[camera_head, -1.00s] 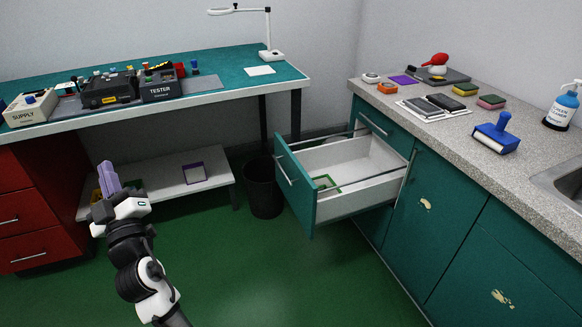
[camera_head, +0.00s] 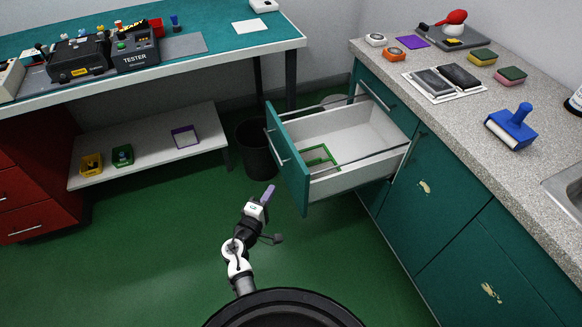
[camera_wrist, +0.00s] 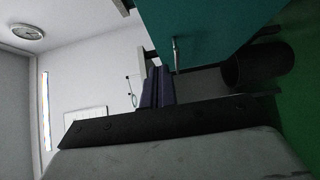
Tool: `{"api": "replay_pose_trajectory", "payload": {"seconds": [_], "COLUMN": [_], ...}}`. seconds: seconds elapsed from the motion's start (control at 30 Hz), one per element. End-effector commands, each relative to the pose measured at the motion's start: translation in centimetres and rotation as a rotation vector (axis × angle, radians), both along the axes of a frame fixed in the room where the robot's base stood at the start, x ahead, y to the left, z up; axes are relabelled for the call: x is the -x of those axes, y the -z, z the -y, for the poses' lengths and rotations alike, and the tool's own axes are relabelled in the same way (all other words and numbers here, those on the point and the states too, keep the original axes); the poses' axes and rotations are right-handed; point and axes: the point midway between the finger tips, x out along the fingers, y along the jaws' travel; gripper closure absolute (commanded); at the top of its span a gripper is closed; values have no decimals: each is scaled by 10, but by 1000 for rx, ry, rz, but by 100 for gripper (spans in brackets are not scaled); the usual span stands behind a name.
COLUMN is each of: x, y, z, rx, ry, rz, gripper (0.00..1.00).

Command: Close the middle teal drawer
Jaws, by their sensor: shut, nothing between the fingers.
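The middle teal drawer (camera_head: 290,165) is pulled far out of the teal cabinet on the right; its white inside holds a green-framed item (camera_head: 319,156). Its front with a bar handle faces left in the head view. My gripper (camera_head: 268,194) is shut and empty, its purple fingers pointing up, just left of and apart from the lower part of the drawer front. In the wrist view the shut purple fingers (camera_wrist: 157,87) show beside a teal panel (camera_wrist: 205,30) with a bar handle, which looks like the drawer front.
A black bin (camera_head: 257,150) stands behind the drawer front. A teal workbench (camera_head: 215,35) with a low white shelf (camera_head: 150,155) lies at the back left. The speckled counter (camera_head: 450,120) carries pads, a blue roller and other items. The green floor left of my arm is clear.

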Motion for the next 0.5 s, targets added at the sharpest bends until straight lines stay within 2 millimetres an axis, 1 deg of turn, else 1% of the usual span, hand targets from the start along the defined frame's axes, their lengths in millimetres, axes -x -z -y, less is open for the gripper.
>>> {"api": "replay_pose_trajectory", "payload": {"seconds": [0.03, 0.1, 0.33, 0.4, 0.5], "x": [-11, -25, -68, -71, -75], "y": [-5, -6, -5, -4, -3], "z": [6, 13, 35, 47, 59], "rx": [2, 1, 0, 0, -1], "ry": [4, 3, 1, 4, 2], "rz": [1, 2, 1, -1, 0], "gripper": [100, 100, 100, 100, 100]}}
